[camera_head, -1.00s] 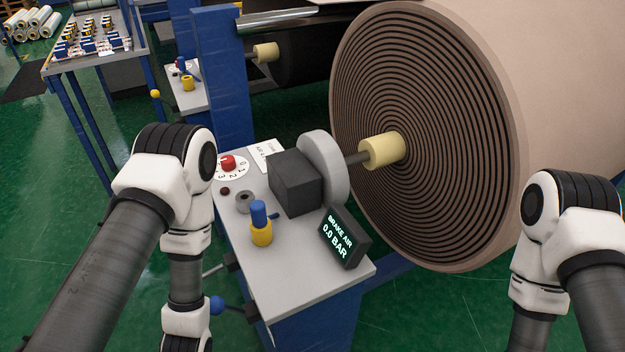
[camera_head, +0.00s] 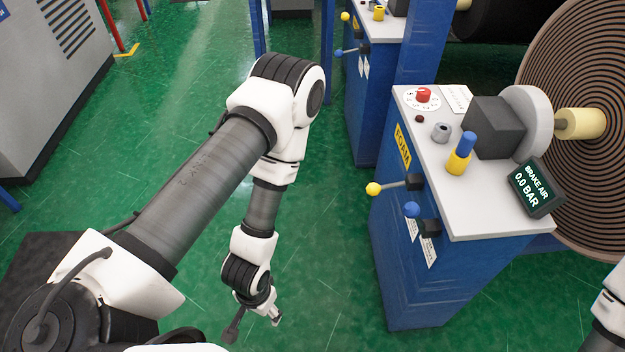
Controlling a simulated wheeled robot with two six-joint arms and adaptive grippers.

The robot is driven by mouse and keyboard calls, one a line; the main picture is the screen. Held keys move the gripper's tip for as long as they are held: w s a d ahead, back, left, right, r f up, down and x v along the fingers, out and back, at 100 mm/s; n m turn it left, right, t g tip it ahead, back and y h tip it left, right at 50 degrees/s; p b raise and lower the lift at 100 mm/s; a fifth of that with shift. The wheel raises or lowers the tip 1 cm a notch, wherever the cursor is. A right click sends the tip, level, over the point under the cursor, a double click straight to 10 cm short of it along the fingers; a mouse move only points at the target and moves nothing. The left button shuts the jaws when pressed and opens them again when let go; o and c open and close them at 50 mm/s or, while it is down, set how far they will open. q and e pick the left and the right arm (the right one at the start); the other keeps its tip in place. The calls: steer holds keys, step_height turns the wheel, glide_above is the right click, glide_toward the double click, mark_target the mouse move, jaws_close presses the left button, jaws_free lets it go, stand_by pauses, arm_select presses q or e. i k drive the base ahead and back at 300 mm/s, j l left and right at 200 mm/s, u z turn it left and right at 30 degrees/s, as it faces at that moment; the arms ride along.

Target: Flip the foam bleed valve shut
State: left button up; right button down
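One has a yellow knob (camera_head: 373,189) on a pale rod. The other, nearer and lower, has a blue knob (camera_head: 411,209) by a black block. Tags hang below them, too small to read, so I cannot tell which is the bleed valve. My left gripper (camera_head: 254,326) points down over the floor, left of the cabinet, spread open and empty. My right gripper is out of view; only part of that arm shows.
A second station (camera_head: 375,95) with similar levers stands behind. Green floor lies clear between my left arm and the cabinet.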

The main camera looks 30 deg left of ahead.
mark_target(373, 189)
steer(key=k+j, duration=0.2)
steer(key=j, duration=0.15)
steer(key=k+j+u, duration=0.1)
steer(key=j, duration=0.25)
steer(key=j+u, duration=0.1)
steer(key=u, duration=0.35)
steer(key=i+u, duration=0.15)
steer(key=u, duration=0.25)
